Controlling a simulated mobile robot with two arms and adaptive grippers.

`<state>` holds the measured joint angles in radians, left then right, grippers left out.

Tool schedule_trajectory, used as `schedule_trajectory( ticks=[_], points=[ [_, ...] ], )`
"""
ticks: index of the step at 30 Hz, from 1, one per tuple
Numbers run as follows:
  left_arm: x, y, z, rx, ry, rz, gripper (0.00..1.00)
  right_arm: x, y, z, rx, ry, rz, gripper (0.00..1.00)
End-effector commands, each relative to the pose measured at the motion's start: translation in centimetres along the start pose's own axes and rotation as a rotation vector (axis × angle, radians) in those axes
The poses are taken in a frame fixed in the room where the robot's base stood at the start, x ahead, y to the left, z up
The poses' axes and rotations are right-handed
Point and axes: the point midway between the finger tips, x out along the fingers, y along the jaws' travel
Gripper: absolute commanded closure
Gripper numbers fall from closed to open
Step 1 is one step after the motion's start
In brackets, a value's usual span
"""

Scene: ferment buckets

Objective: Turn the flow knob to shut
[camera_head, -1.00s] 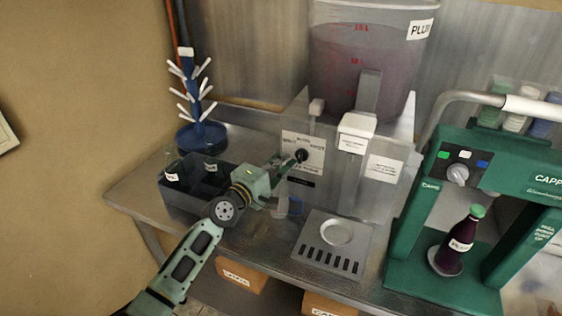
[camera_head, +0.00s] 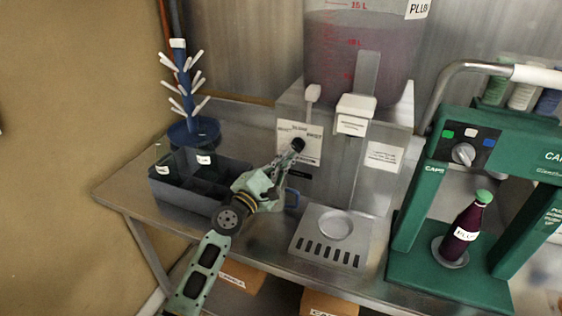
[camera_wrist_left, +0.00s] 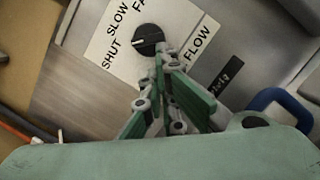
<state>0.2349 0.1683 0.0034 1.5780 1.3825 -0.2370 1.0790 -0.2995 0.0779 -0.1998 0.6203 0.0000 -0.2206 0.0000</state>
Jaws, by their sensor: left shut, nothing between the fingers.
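The flow knob (camera_head: 298,144) is a small black dial on a white label plate (camera_head: 312,138) on the dispenser's front. In the left wrist view the knob (camera_wrist_left: 147,40) shows a pale pointer mark on its left side, roughly between the words SHUT and SLOW. My left gripper (camera_head: 293,150) is shut and empty, its fingertips right at the knob's lower edge. In the left wrist view the fingertips (camera_wrist_left: 165,52) sit just below and right of the knob; whether they touch it I cannot tell. My right gripper is not in view.
A translucent tank (camera_head: 360,50) of plum liquid stands above the dispenser's white spout (camera_head: 354,114). A drip tray (camera_head: 300,245) lies below. A dark crate (camera_head: 180,190) and blue bottle tree (camera_head: 187,130) stand left. A green capper (camera_head: 405,215) holds a dark bottle (camera_head: 463,232) at right.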

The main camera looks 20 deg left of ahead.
Motion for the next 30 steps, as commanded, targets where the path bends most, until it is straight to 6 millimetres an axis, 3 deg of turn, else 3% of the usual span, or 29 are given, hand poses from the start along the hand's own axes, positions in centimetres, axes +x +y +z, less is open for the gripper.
schedule_trajectory(
  ticks=[10, 26, 30],
  points=[
    [0.09, -0.46, 0.38, -0.110, -0.005, 0.027, 1.00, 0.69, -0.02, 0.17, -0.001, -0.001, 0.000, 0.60],
    [0.14, -0.41, 0.58, -0.120, -0.008, 0.030, 1.00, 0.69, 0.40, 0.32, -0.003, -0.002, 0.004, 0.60],
    [-0.65, -0.48, 0.52, -0.120, -0.007, 0.030, 1.00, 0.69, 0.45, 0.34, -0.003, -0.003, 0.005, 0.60]
  ],
)
